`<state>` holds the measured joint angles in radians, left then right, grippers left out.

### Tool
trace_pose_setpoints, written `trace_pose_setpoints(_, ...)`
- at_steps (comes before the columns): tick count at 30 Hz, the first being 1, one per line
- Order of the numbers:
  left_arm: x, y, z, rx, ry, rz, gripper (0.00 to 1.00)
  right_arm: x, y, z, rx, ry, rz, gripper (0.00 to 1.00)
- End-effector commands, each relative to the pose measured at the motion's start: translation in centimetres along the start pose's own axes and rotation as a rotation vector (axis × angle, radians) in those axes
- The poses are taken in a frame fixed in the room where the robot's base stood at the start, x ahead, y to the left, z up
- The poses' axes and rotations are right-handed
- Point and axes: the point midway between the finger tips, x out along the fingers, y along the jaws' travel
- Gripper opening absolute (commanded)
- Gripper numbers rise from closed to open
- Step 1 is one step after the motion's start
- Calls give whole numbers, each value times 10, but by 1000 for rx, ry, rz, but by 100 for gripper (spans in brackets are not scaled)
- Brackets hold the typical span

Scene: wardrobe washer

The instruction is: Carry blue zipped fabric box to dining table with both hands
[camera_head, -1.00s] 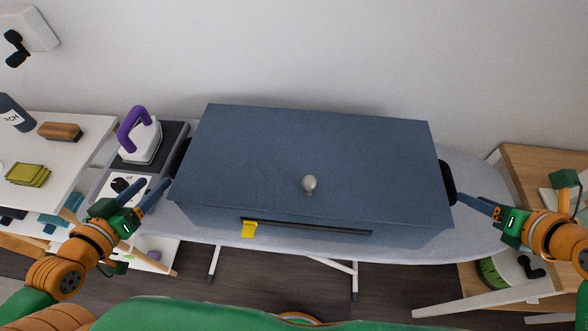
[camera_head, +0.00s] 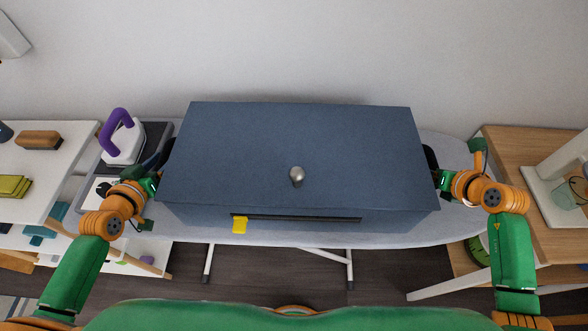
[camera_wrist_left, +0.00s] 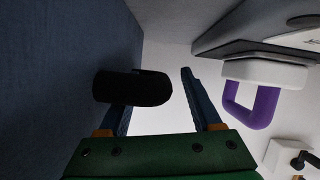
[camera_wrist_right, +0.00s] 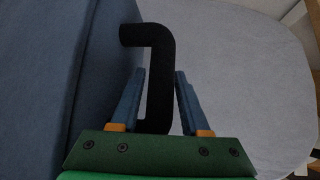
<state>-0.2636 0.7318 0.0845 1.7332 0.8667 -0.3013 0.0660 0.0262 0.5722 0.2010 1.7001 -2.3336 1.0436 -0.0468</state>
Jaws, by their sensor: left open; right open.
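The blue zipped fabric box (camera_head: 290,150) rests on the grey ironing board (camera_head: 455,190). A round knob sits on its lid, and a dark zip with a yellow pull (camera_head: 240,225) runs along its front. My left gripper (camera_wrist_left: 155,100) is open at the box's left side. The black left handle (camera_wrist_left: 130,88) lies ahead of and partly between its fingers. My right gripper (camera_wrist_right: 160,85) is open at the right side. The black right handle (camera_wrist_right: 160,75) passes between its fingers. In the head view both fingertips are largely hidden beside the box.
A white shelf (camera_head: 40,165) with a brush (camera_head: 38,140) is at left. A wooden table (camera_head: 530,160) is at right. The wall is close behind.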

Motion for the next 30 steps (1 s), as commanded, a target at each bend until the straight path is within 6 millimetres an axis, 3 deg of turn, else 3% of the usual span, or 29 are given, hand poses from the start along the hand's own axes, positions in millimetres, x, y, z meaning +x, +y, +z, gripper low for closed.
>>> trace_pose_setpoints(7, 1, 0, 0, 0, 0, 0, 66, 1, 0, 0, 0, -1, 0, 46)
trace_pose_setpoints(8, 1, 0, 0, 0, 0, 0, 60, 1, 0, 0, 0, -1, 0, 40)
trace_pose_setpoints(12, 1, 0, 0, 0, 0, 0, 22, 1, 0, 0, 0, -1, 0, 2)
trace_pose_setpoints(15, 1, 0, 0, 0, -1, 0, 0, 0, 0, 0, 0, -1, 0, 0)
trace_pose_setpoints(30, 0, 0, 2, 2, -3, 1, 0, 0, 0, 0, 0, -2, 0, 0)
